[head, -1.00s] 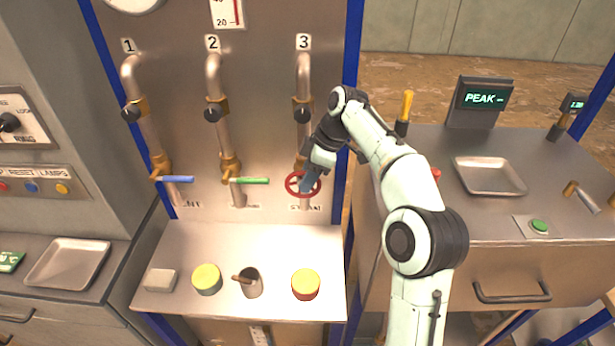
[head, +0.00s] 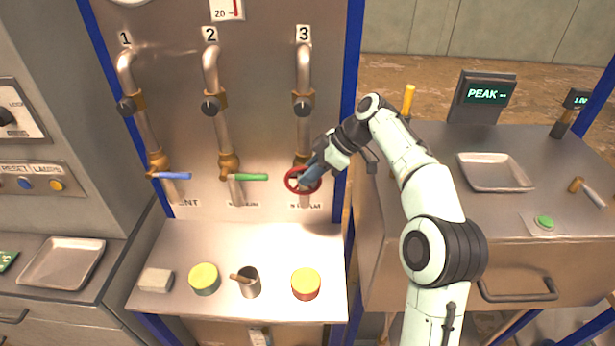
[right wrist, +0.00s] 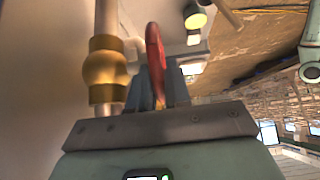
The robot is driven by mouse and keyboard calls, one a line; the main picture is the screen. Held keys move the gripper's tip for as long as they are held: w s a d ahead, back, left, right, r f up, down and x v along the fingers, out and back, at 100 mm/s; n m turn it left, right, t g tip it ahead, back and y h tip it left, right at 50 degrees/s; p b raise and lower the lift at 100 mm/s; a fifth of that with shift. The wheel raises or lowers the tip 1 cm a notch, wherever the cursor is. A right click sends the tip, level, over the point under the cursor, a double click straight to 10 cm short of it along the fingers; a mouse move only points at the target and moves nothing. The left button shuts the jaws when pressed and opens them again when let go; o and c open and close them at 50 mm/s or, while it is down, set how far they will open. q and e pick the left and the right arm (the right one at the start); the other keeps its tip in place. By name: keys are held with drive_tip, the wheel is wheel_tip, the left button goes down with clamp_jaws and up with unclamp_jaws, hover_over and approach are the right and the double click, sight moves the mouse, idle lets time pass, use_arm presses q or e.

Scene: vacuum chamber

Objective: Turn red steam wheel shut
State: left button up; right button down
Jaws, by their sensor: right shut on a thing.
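The red steam wheel (head: 290,182) is on the pipe under number 3, at the right of the panel in the head view. My right gripper (head: 308,180) is at the wheel, shut on its rim, and covers part of its right side. In the right wrist view the red wheel (right wrist: 154,55) stands edge-on between the two fingers (right wrist: 160,88), beside the brass pipe fitting (right wrist: 105,68). The label under the wheel is partly hidden. My left gripper is not in view.
A blue lever (head: 173,176) and a green lever (head: 250,177) are on the pipes to the left. The shelf below holds a red jar with yellow lid (head: 306,284), a metal cup (head: 250,286), another yellow-lidded jar (head: 204,279) and a pale block (head: 156,280).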

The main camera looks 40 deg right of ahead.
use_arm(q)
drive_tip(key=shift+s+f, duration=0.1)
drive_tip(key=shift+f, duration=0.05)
use_arm(e)
drive_tip(key=shift+s+d, duration=0.1)
drive_tip(key=c, duration=1.2)
unclamp_jaws()
drive_tip(key=shift+o, duration=0.2)
